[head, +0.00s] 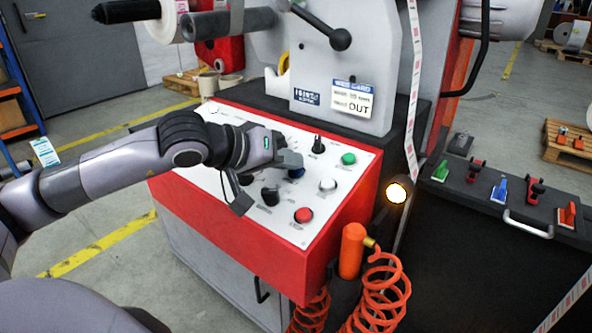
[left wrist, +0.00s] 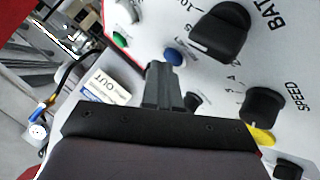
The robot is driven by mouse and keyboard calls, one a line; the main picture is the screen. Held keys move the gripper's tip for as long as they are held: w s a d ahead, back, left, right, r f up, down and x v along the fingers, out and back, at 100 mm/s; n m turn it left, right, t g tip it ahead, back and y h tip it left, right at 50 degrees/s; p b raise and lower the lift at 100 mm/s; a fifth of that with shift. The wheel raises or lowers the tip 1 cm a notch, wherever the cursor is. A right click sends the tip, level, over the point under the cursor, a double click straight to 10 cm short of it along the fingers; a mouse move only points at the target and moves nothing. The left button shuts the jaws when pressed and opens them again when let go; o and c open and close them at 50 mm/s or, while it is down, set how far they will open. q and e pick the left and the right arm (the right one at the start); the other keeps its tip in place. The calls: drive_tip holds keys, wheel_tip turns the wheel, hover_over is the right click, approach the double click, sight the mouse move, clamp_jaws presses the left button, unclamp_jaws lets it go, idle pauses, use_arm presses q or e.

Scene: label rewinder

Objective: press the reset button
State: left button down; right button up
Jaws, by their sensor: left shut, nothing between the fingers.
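The sloped white control panel (head: 235,118) on the red-fronted console carries several buttons and black knobs. A blue button (head: 296,173) sits just under the fingertips of my left gripper (head: 290,160), partly hidden by them. No reset label is legible, so I cannot tell for sure which button it names. In the left wrist view the blue button (left wrist: 173,56) shows close beside the tip of my shut left gripper (left wrist: 158,70). I cannot tell whether they touch. A green (head: 348,159), a white (head: 328,184) and a red button (head: 303,215) are also on the panel. My right gripper is out of view.
A black selector knob (head: 318,145) stands up behind the fingertips, and another black knob (head: 270,195) is close in front. A lit round lamp (head: 397,192) and an orange coiled hose (head: 378,295) are at the console's right. The grey machine body (head: 365,60) rises behind.

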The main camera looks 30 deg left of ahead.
sight(282, 187)
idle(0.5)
use_arm(q)
drive_tip(key=shift+s+r, duration=0.2)
drive_tip(key=shift+r, duration=0.5)
drive_tip(key=shift+r, duration=0.1)
drive_tip(key=r+p, duration=0.1)
drive_tip(key=r, duration=0.1)
drive_tip(key=s+r+p, duration=0.1)
drive_tip(key=r, duration=0.1)
drive_tip(key=shift+s+a+r+p, duration=0.1)
drive_tip(key=shift+s+r+p, duration=0.1)
drive_tip(key=shift+r+p, duration=0.15)
idle(0.6)
